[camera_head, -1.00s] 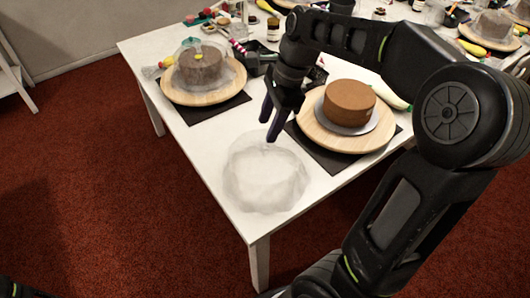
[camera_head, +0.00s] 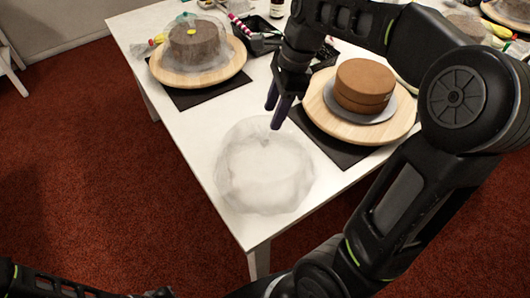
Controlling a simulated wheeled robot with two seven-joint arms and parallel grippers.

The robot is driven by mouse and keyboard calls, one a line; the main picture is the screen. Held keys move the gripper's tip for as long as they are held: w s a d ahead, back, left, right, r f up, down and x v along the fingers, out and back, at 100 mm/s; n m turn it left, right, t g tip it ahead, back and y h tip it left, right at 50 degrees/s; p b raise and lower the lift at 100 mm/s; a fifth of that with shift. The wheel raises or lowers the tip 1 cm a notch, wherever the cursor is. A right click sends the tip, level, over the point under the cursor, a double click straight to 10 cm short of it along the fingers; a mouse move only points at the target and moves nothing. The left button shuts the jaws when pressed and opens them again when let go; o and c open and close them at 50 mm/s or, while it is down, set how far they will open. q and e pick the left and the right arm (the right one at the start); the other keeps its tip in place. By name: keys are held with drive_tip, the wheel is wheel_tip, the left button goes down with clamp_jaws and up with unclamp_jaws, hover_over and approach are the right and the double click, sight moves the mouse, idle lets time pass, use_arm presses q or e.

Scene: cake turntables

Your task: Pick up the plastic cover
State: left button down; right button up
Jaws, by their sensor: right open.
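A clear plastic cover (camera_head: 262,175) rests on the near corner of the white table. My right gripper (camera_head: 277,117) points down at the cover's far edge, its fingers parted and empty. I cannot tell whether the fingertips touch the cover. A brown cake (camera_head: 363,86) stands uncovered on a round wooden turntable (camera_head: 323,115) to the right of the gripper. Another cake (camera_head: 193,45) sits under a second clear cover on a turntable at the left. My left gripper is not clearly seen; only part of my left arm shows at the bottom left.
The turntables stand on dark mats (camera_head: 205,94) (camera_head: 340,152). A black tray (camera_head: 262,42) with small items and a bottle (camera_head: 277,8) are behind. The table (camera_head: 207,140) is bare left of the cover, and its front edge is close to the cover.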

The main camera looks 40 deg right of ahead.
sight(266, 136)
drive_tip(key=shift+x, duration=1.35)
drive_tip(key=shift+x, duration=2.6)
drive_tip(key=shift+s+d, duration=0.1)
drive_tip(key=shift+d, duration=0.1)
clamp_jaws()
